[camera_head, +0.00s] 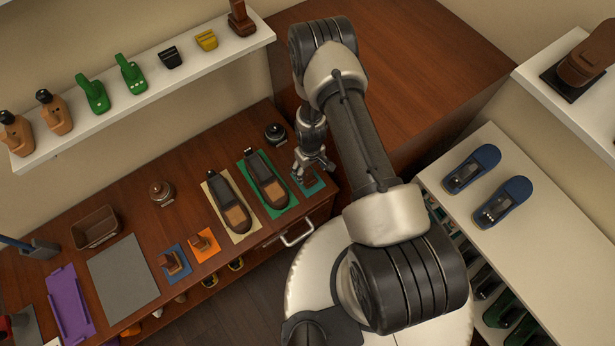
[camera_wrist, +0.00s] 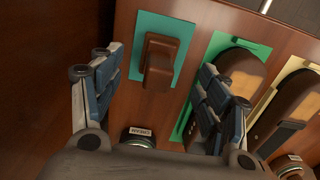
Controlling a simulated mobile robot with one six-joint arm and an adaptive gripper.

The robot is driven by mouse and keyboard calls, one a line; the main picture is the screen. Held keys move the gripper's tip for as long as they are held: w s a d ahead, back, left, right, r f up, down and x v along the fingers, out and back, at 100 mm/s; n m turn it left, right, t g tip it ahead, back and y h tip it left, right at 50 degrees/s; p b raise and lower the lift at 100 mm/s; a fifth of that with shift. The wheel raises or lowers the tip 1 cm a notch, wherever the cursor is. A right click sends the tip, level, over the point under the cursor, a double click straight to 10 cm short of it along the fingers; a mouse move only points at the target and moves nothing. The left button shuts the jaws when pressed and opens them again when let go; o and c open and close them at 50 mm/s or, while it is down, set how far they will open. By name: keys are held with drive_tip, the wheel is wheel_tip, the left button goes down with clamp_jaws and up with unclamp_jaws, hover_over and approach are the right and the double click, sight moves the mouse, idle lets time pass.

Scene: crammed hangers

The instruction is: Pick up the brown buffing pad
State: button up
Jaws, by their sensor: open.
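The brown buffing pad (camera_wrist: 160,62) is a small block with a raised handle. It lies on a teal mat (camera_wrist: 142,62) near the end of the wooden counter. In the head view the buffing pad (camera_head: 309,180) is partly hidden by my gripper. My gripper (camera_head: 318,165) is above the pad, with its fingers apart. In the wrist view my gripper (camera_wrist: 150,78) is open and empty, with a finger on either side of the pad. I see no contact with the pad.
A shoe (camera_head: 265,181) on a green mat lies beside the pad, and another shoe (camera_head: 228,203) on a beige mat is further left. A dark round tin (camera_head: 275,132) stands behind. The counter edge is near the pad. A white shelf (camera_head: 520,200) is on the right.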

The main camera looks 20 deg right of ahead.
sight(308, 176)
drive_tip(key=f+b, duration=0.1)
drive_tip(key=f, duration=0.4)
drive_tip(key=f+b, duration=0.1)
drive_tip(key=f, duration=0.1)
drive_tip(key=shift+w+a+f+b, duration=0.1)
drive_tip(key=shift+w+f+b, duration=0.25)
drive_tip(key=c, duration=1.3)
drive_tip(key=shift+r, duration=0.1)
wheel_tip(308, 176, up, 20)
drive_tip(key=p, duration=0.6)
drive_tip(key=o, duration=0.6)
drive_tip(key=c, duration=0.3)
